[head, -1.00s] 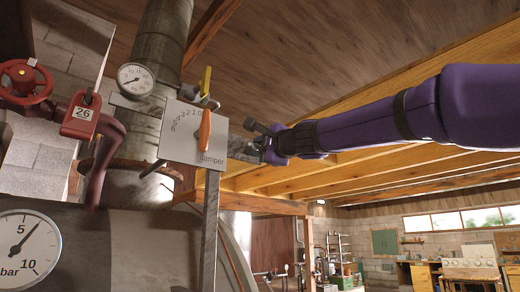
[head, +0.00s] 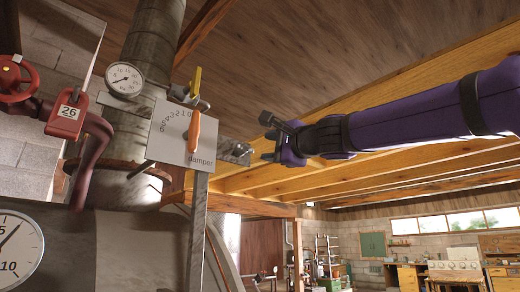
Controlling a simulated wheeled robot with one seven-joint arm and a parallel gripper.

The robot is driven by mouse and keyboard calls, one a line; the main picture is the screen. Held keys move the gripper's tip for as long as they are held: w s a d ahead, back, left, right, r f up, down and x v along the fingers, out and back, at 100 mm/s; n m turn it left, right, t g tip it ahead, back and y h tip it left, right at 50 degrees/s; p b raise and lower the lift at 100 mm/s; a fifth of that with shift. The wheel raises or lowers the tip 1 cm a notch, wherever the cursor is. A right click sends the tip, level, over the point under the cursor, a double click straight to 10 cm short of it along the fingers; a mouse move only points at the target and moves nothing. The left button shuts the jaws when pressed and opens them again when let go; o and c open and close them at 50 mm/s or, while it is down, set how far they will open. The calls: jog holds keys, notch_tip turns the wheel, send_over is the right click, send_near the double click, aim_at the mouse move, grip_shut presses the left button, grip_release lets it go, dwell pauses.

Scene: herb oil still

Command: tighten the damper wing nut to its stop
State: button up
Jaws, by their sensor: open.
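The white damper plate (head: 184,134) carries a number scale and the word "damper". An orange pointer (head: 194,131) stands nearly upright on it, close to the zero end. A grey metal bracket (head: 229,148) sticks out from the plate's right side. A small metal piece (head: 242,150) at its end may be the wing nut; it is too small to tell its shape or how tight it is. My gripper (head: 268,138) is open and empty, just right of the bracket end, with a visible gap between them.
A yellow lever (head: 195,80) rises behind the plate's top. A round dial gauge (head: 124,79) and a red padlock-like tag marked 26 (head: 68,113) are on the left, beside a red handwheel (head: 16,78). A grey post (head: 196,225) stands below the plate. Open room lies right.

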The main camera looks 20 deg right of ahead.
jog(key=shift+v, duration=1.05)
jog(key=s+a+f+n+g, duration=0.1)
jog(key=s+f+n+g, duration=0.15)
jog(key=f, duration=0.45)
jog(key=s+a+f+n+g, duration=0.1)
jog(key=s+f+n+g, duration=0.15)
jog(key=f, duration=0.55)
jog(key=s+a+f+n+g, duration=0.1)
jog(key=f+n+g, duration=0.1)
jog(key=f+n, duration=0.35)
jog(key=s+d+f+n+g+h, duration=0.2)
jog(key=s+f, duration=0.4)
jog(key=f, duration=0.6)
jog(key=s+d+f+n+g+h, duration=0.2)
jog(key=s+f, duration=0.5)
jog(key=f, duration=0.5)
jog(key=d+g+h, duration=0.1)
jog(key=g+h, duration=0.1)
jog(key=g, duration=0.1)
jog(key=shift+d+f, duration=0.25)
jog(key=shift+d, duration=0.15)
jog(key=shift+s+n, duration=0.1)
jog(key=shift+n, duration=0.15)
